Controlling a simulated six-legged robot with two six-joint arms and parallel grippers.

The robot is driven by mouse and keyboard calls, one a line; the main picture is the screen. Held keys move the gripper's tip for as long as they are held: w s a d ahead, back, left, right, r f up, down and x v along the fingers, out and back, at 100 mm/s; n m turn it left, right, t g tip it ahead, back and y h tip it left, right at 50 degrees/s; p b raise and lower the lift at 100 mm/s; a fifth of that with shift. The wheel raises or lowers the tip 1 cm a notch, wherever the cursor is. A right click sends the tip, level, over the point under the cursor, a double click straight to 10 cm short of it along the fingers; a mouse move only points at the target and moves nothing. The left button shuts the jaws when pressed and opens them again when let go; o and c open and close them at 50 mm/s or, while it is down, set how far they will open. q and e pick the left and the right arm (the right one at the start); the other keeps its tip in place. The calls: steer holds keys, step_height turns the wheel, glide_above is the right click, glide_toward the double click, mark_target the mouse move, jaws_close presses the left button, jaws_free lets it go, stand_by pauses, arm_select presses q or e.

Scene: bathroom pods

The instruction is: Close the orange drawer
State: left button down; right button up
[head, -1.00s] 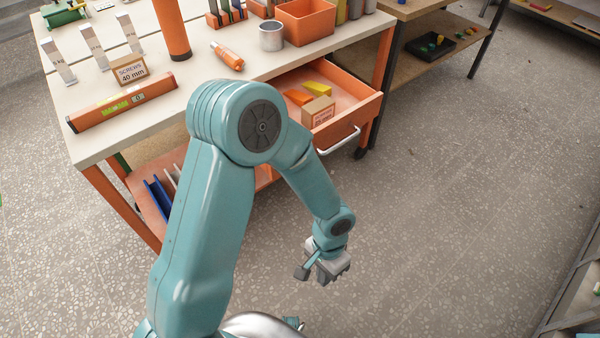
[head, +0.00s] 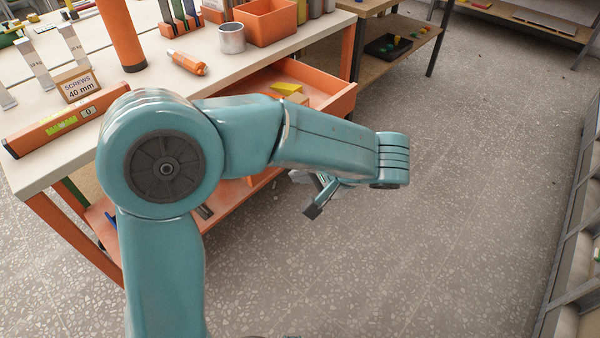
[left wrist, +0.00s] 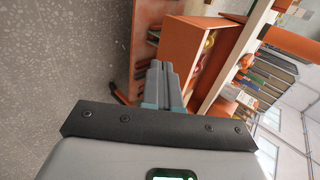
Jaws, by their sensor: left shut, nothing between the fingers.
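The orange drawer (head: 340,101) stands pulled out under the right end of the workbench, with a yellow piece and a small box inside. My forearm hides its front and handle in the head view. In the left wrist view the drawer (left wrist: 182,45) appears sideways, just beyond the fingers. My left gripper (head: 301,177) is mostly hidden behind my forearm in the head view. In the left wrist view its fingers (left wrist: 160,68) are together and empty, pointing toward the drawer front. I cannot tell whether they touch it. My right gripper is not in view.
The workbench (head: 205,85) carries a spirit level (head: 55,125), a screws box (head: 78,86), a metal cup (head: 232,38) and an orange bin (head: 266,20). A shelf unit (head: 405,45) stands behind. Open floor (head: 470,190) lies to the right; a rack edges the far right.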

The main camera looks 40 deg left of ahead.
arm_select(q)
steer(key=a+f+b, duration=0.1)
steer(key=a+f, duration=0.3)
steer(key=a, duration=0.5)
steer(key=shift+w+f, duration=0.3)
steer(key=a, duration=0.4)
steer(key=a+b, duration=0.1)
steer(key=a, duration=0.4)
steer(key=w+a, duration=0.1)
steer(key=a, duration=0.3)
steer(key=shift+a+b, duration=0.25)
steer(key=shift+b, duration=0.1)
steer(key=a, duration=0.4)
steer(key=a+p, duration=0.1)
steer(key=a, duration=0.4)
steer(key=w+a+p, duration=0.1)
steer(key=a, duration=0.3)
steer(key=shift+a, duration=0.2)
steer(key=shift+a+r, duration=0.25)
steer(key=shift+r, duration=0.05)
